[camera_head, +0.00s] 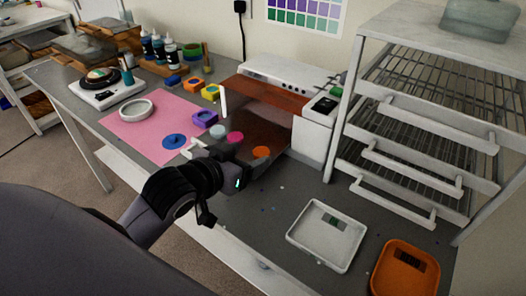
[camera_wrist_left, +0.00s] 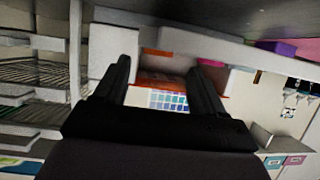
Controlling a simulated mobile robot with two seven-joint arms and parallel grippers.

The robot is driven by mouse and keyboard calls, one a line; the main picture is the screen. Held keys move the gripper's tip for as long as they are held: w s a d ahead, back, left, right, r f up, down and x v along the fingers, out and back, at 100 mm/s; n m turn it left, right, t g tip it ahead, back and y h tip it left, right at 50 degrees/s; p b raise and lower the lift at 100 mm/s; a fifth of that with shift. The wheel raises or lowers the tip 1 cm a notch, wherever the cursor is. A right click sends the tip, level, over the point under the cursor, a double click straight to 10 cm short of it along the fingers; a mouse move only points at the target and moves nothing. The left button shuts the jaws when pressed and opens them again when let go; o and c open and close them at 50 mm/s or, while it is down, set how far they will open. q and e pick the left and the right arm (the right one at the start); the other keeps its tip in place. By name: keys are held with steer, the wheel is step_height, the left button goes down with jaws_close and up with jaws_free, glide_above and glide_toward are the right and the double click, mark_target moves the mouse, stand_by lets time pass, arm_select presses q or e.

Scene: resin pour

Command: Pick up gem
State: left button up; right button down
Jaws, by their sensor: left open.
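Several tiny blue and pale specks (camera_head: 264,209) lie scattered on the grey table (camera_head: 235,222) in front of my left gripper; they are too small to tell whether one is the gem. My left gripper (camera_head: 240,172) is above the table's front part, in front of the brown-lidded machine. In the left wrist view, its two dark fingers (camera_wrist_left: 162,78) are spread apart with nothing between them. That view looks tilted over, and no gem can be made out in it. My right gripper is not in view.
A pink mat (camera_head: 120,128) with a white ring (camera_head: 124,112) and blue disc (camera_head: 174,141) lies left. An orange disc (camera_head: 261,152) is close beyond the gripper.

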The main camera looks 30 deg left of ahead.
mark_target(263, 150)
arm_select(q)
steer(key=shift+x, duration=2.5)
steer(key=shift+d, duration=0.2)
steer(key=c, duration=1.1)
